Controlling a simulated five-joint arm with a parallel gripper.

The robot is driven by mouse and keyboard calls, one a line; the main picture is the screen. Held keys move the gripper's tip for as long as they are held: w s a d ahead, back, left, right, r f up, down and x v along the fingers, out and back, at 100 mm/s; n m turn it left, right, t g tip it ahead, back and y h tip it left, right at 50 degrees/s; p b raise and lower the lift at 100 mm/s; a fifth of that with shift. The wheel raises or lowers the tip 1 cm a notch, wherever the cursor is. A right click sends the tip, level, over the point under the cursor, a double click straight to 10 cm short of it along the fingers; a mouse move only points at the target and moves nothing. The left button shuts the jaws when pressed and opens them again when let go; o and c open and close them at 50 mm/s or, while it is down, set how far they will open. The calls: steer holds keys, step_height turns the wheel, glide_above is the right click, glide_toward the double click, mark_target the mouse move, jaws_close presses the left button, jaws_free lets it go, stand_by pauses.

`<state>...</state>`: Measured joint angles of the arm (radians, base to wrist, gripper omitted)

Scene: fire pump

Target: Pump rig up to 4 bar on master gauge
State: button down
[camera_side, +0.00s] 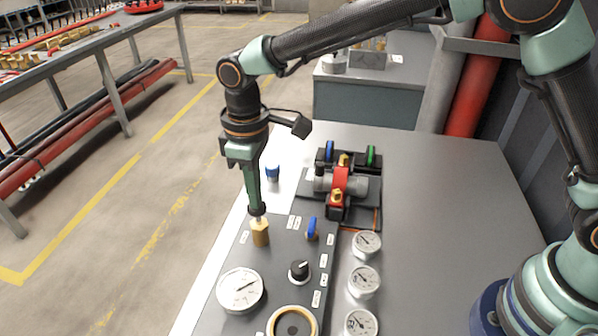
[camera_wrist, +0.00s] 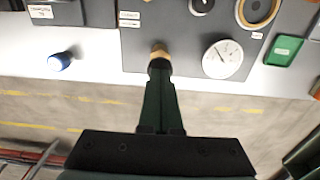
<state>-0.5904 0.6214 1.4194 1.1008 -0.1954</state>
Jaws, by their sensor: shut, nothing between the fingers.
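My gripper (camera_side: 257,210) is shut and points down at a brass fitting (camera_side: 260,234) on the dark panel; its tips are at or just above the fitting's top, and contact cannot be told. In the wrist view the shut fingers (camera_wrist: 159,68) cover part of the brass fitting (camera_wrist: 158,50). The largest gauge (camera_side: 240,288), white-faced, lies on the panel in front of the fitting; it also shows in the wrist view (camera_wrist: 222,59). Its scale is too small to read. A black knob (camera_side: 299,268) and a blue lever (camera_side: 312,228) are right of the fitting.
Three smaller gauges (camera_side: 366,243) stand in a row right of the panel. A red and grey pump assembly (camera_side: 340,188) is behind it. A blue cap (camera_side: 272,173) stands behind my gripper. A green tray (camera_wrist: 284,50) shows in the wrist view. The grey tabletop (camera_side: 440,220) is clear at right.

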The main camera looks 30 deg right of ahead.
steer(key=shift+f, duration=1.2)
steer(key=shift+r, duration=1.55)
steer(key=shift+f, duration=0.1)
steer(key=shift+f, duration=1.45)
steer(key=shift+r, duration=1.55)
